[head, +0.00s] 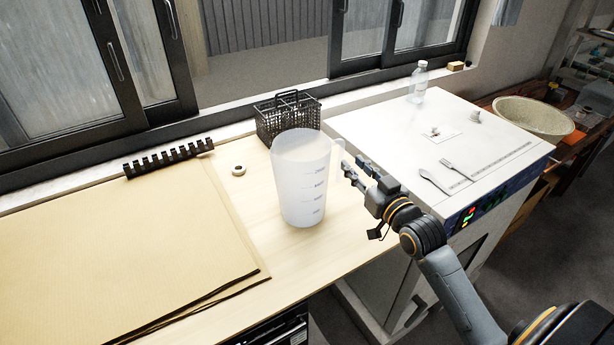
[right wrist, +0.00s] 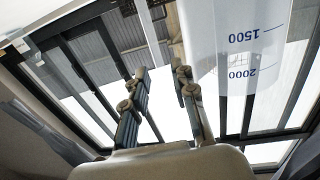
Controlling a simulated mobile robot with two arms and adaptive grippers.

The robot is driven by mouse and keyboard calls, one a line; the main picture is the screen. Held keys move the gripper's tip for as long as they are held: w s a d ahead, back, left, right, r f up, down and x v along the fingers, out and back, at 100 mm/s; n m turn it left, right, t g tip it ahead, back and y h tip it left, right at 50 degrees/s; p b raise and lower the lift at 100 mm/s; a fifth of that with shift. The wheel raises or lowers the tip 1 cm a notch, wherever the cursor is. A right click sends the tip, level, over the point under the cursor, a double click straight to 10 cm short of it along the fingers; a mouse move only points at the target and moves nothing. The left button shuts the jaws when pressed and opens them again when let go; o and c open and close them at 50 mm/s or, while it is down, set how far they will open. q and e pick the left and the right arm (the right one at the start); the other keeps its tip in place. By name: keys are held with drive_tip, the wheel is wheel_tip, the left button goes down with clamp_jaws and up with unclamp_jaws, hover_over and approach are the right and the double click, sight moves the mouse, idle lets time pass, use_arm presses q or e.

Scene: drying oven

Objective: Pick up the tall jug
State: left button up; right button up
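The tall jug (head: 302,185) is a translucent white plastic measuring jug. It stands upright on the light wooden table, its handle (head: 338,150) on the right side. My right gripper (head: 355,170) is just right of the jug at about mid height, its fingers pointing at the handle side. In the right wrist view the two fingers (right wrist: 160,75) stand apart, and the jug wall (right wrist: 235,50) with its 1500 and 2000 marks fills the upper right. I cannot tell whether the handle lies between the fingers. My left gripper is not in view.
A black wire basket (head: 287,115) stands close behind the jug. A tape roll (head: 239,170), a black comb-like strip (head: 168,158) and brown sheets (head: 110,250) lie left. The white oven (head: 400,125), right, carries a bottle (head: 418,82), spoon (head: 434,182) and fork (head: 457,170).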

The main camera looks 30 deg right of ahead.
sight(343, 153)
drive_tip(key=shift+w, duration=1.05)
drive_tip(key=shift+w+d+r+p, duration=0.1)
drive_tip(key=shift+w+r+p, duration=0.1)
drive_tip(key=shift+w+p, duration=0.85)
drive_tip(key=w, duration=0.2)
drive_tip(key=shift+w+f, duration=0.2)
drive_tip(key=shift+w, duration=0.15)
drive_tip(key=shift+w+f, duration=0.1)
drive_tip(key=shift+w, duration=0.2)
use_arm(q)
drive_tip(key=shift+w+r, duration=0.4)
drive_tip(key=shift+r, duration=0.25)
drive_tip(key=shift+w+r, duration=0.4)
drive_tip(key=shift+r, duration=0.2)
use_arm(e)
drive_tip(key=shift+s, duration=0.1)
clamp_jaws()
